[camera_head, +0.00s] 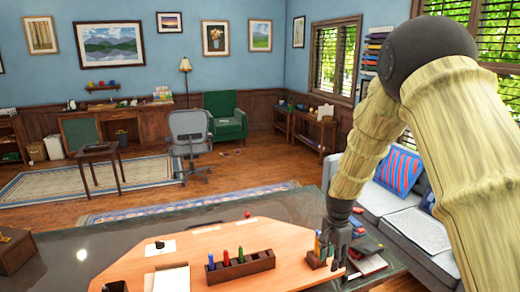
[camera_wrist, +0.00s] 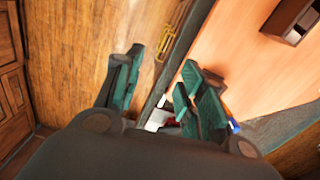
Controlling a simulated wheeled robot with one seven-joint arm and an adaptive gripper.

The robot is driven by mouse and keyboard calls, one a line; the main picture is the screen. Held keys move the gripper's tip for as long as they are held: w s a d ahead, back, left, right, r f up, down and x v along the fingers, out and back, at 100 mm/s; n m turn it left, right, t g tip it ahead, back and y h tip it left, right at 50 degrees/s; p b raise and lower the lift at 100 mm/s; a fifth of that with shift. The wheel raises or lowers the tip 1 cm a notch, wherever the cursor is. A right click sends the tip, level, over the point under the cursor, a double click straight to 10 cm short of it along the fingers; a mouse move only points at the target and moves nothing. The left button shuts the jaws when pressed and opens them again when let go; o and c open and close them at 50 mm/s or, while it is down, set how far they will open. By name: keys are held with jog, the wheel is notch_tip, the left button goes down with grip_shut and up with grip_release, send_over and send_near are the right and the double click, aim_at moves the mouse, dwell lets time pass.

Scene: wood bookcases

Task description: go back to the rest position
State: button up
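My gripper (camera_head: 340,264) is at the right end of the desk in the head view, with my arm coming down from the upper right. In the wrist view my gripper (camera_wrist: 162,88) has its two green-padded fingers spread apart, with nothing seen held between them. Beside it in the head view is a small wooden holder (camera_head: 315,261) with pens; I cannot tell whether they touch. A red and dark book pile (camera_head: 368,250) lies just right of the gripper.
The desk (camera_head: 60,256) has a light wooden top panel (camera_head: 300,232) bearing a pen block (camera_head: 240,267) with coloured markers. A wooden box (camera_head: 14,250) is at the left. A grey sofa (camera_head: 385,205) stands behind at right. An office chair (camera_head: 190,135) stands farther back.

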jog(key=s+f+n+b, duration=0.2)
jog(key=s+f, duration=0.6)
jog(key=f, duration=0.4)
jog(key=s+f+n+b, duration=0.25)
jog(key=s+f, duration=0.55)
jog(key=f, duration=0.4)
jog(key=s+f+n+b, duration=0.2)
jog(key=s+f+n, duration=0.2)
jog(key=s, duration=1.1)
jog(key=s+f+n+b, duration=0.2)
jog(key=s+f+n, duration=0.2)
jog(key=s+f, duration=0.5)
jog(key=s, duration=0.6)
jog(key=shift+s+a+f, duration=0.25)
jog(key=shift+s+f, duration=0.05)
jog(key=shift+f, duration=0.05)
